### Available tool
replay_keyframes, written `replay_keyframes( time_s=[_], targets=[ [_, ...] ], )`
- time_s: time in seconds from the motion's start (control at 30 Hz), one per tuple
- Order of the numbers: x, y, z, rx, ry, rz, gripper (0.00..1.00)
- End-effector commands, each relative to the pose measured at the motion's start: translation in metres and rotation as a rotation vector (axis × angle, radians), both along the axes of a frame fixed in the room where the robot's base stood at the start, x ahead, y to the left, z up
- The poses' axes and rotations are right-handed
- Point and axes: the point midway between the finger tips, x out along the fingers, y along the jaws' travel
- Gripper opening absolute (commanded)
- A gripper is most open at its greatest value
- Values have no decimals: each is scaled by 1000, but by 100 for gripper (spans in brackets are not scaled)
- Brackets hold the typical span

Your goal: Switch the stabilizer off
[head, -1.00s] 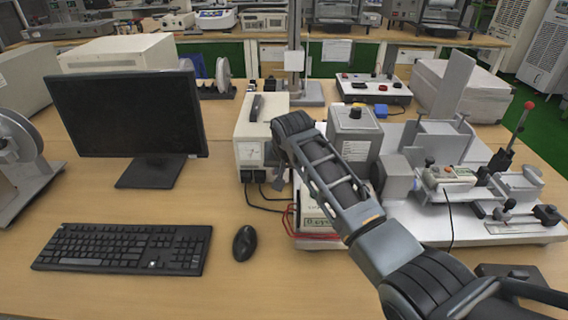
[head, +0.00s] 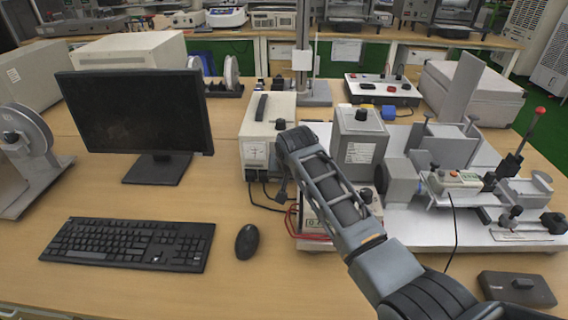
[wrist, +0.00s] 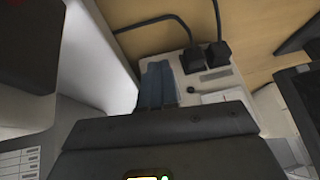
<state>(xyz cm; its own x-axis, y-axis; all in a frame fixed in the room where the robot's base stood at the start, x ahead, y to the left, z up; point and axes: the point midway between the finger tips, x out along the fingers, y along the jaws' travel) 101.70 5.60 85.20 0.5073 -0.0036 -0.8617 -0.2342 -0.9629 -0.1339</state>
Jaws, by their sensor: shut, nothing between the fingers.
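The stabilizer appears to be the pale box with a black top handle and a front meter (head: 262,122), left of centre in the head view. In the wrist view its panel (wrist: 232,80) shows two black plugs (wrist: 205,56), a small dark round part (wrist: 190,90) and a pale label. My gripper (wrist: 158,82) is shut and empty, its two blue-grey fingers side by side at the panel's left part. I cannot tell whether they touch it. In the head view my wrist covers the stabilizer's right side, and my gripper (head: 281,188) shows only partly below the wrist.
A grey box with a black knob (head: 358,150) stands right of my wrist. A test rig on a pale base plate (head: 470,238) fills the right. The monitor (head: 135,110), keyboard (head: 128,244) and mouse (head: 247,241) are at left. Cables (head: 268,203) run below the stabilizer.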

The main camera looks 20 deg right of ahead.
Motion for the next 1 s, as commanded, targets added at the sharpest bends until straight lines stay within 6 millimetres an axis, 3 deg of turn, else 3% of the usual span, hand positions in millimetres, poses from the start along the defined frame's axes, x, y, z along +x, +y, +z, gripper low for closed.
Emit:
replay_keyframes(
  time_s=[1.0],
  targets=[
    [0,1,15,0,0,1,0]
  ],
)
